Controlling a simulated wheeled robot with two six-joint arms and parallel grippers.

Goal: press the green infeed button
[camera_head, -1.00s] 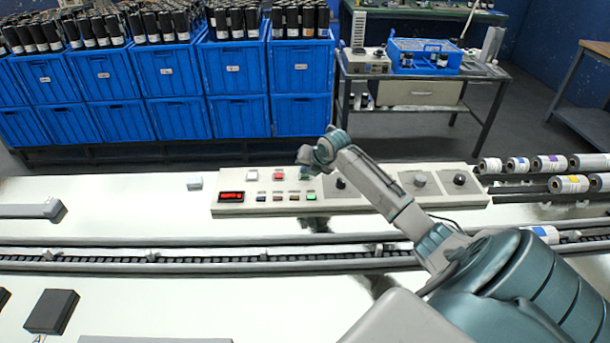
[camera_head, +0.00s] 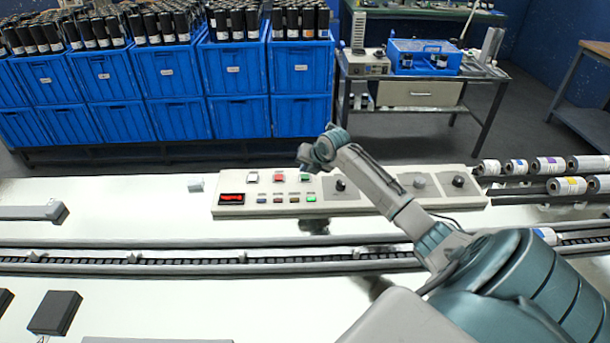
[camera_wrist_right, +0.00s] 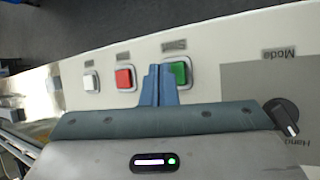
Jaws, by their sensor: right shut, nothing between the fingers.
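The green button (camera_wrist_right: 180,72) is square with a pale frame, to the right of a red button (camera_wrist_right: 125,78) and a white button (camera_wrist_right: 91,82) in the wrist view. My right gripper (camera_wrist_right: 159,68) is shut and empty; its fingertips overlap the green button's left edge in that view. Whether they touch it I cannot tell. In the head view the right gripper (camera_head: 303,158) is over the control panel (camera_head: 365,203), just above the green button (camera_head: 305,178), which is partly covered. A smaller lit green button (camera_head: 311,198) sits in the lower row. My left gripper is not in view.
The panel has a red display (camera_head: 232,199) and dark knobs (camera_head: 458,181). A chain conveyor (camera_head: 200,262) runs in front. Rolls (camera_head: 550,165) lie at the right. Blue crates (camera_head: 235,118) stand behind. The white surface left of the panel is mostly clear.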

